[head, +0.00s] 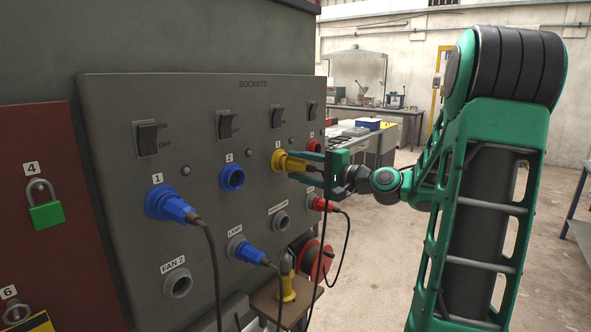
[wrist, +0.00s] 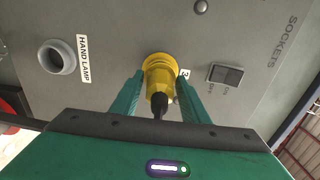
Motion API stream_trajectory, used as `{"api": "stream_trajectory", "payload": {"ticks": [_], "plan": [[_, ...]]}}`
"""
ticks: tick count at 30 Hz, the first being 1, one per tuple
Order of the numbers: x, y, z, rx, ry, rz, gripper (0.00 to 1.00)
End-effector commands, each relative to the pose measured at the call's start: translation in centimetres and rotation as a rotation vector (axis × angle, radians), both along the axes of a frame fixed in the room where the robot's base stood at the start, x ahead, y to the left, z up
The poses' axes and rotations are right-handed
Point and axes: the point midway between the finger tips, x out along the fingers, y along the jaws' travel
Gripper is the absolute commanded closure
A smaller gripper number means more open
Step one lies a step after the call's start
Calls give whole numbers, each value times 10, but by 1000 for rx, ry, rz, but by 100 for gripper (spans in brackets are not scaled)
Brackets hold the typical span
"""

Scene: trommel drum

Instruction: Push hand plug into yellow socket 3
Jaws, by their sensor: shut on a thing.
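The yellow socket 3 (head: 278,160) is on the grey socket panel in the head view. It also shows in the wrist view (wrist: 158,61), beside its label "3". A yellow plug (head: 294,164) is at the mouth of this socket, in line with it. The plug (wrist: 157,86) shows in the wrist view with a dark cable end toward me. My gripper (head: 308,167) is shut on the plug, one green finger on each side. Plug and socket look touching in the wrist view; how deep the plug sits cannot be told.
Blue socket 1 (head: 160,201) holds a blue plug with a cable. Blue socket 2 (head: 232,177) is empty. A grey hand lamp socket (wrist: 58,57) is below socket 3. A red plug (head: 320,204) and hanging cables are close below my gripper. A switch (wrist: 226,75) is above socket 3.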

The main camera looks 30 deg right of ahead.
Motion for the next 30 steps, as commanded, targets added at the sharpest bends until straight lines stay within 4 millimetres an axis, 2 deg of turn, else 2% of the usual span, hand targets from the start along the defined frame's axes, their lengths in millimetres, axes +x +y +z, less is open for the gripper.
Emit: {"api": "stream_trajectory", "payload": {"ticks": [15,16,18,30], "plan": [[6,2,0,0,-1,1,94],[6,2,0,0,-1,1,52],[5,2,0,0,-1,1,37],[0,-1,0,0,1,-2,37]]}}
